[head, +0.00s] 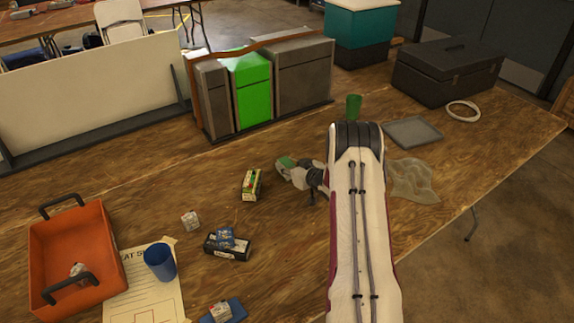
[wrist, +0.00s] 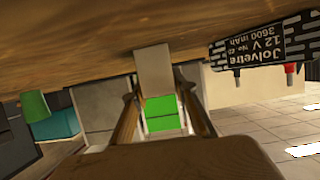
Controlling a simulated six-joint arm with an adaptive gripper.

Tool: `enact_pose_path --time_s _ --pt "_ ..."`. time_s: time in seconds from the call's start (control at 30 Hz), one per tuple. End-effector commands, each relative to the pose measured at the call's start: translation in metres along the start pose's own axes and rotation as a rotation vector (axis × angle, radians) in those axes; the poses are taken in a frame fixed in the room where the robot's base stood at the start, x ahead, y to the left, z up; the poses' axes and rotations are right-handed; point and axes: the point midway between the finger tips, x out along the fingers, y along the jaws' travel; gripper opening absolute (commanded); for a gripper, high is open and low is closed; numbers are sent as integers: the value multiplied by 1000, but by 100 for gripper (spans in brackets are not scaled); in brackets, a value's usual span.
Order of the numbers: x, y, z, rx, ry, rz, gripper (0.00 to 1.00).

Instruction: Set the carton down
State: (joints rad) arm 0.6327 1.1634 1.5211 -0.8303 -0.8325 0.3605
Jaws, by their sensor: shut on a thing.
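My gripper (head: 297,174) is low over the middle of the wooden table, pointing away to the left. It is shut on a small carton (head: 285,162), which looks green and pale in the head view. In the wrist view, which is upside down, the carton shows as a pale block (wrist: 153,68) between the fingertips of my gripper (wrist: 155,88). The block's edge meets the tabletop in the picture. I cannot tell whether it touches the wood or hangs just above it. My gripper hides part of the carton.
Behind are a green cup (head: 353,106) and a green bin (head: 250,88). A grey tray (head: 412,132) is right.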

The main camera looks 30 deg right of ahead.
Motion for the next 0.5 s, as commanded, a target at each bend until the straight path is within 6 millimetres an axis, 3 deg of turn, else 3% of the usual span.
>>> enact_pose_path --time_s 0.03,0.1,0.5 --pt "0 0 0 0 0 0 32" --pt "0 0 0 0 0 0 44" --pt "0 0 -1 0 0 0 44"
